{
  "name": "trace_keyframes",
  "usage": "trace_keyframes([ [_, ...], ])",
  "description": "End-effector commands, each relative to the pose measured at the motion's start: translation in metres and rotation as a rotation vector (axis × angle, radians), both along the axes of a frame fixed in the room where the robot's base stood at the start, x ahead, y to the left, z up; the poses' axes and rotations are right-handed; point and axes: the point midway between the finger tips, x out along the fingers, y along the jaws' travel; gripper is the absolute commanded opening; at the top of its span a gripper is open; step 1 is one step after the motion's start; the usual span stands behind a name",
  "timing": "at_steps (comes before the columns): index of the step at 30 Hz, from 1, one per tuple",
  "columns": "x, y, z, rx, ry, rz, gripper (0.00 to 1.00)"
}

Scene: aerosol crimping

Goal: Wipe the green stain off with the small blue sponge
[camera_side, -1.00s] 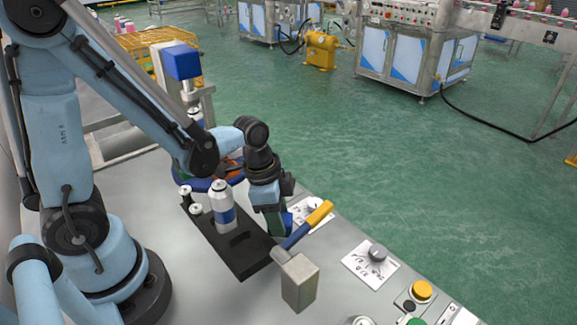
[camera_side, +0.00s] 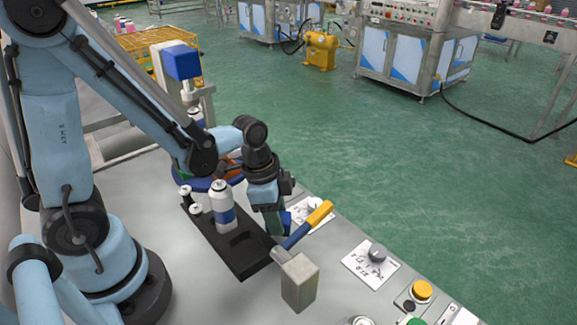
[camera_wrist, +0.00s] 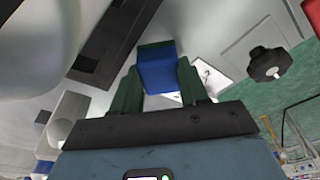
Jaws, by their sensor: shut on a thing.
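My gripper (camera_wrist: 157,88) is shut on the small blue sponge (camera_wrist: 158,72); its two dark green fingers press on the sponge's left and right sides. A dark green strip lies along the sponge's far edge in the wrist view; I cannot tell whether it is part of the sponge or the stain. In the side view, my gripper (camera_side: 276,222) points down near the bench's right edge, with a bit of blue showing beside its fingers. No green stain can be clearly made out on the grey bench; the gripper hides the spot below it.
A black tray (camera_side: 246,262) holding a white-blue can (camera_side: 222,208) and smaller pieces stands left of my gripper.

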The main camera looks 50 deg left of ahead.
Motion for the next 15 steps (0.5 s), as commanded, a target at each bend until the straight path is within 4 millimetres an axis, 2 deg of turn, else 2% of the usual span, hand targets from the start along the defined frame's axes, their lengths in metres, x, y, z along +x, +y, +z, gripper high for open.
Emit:
trace_keyframes([
  [8, 0.000, -0.009, 0.000, 0.004, -0.001, 0.000, 0.05],
  [15, 0.000, -0.028, -0.002, 0.000, -0.002, -0.001, 0.05],
])
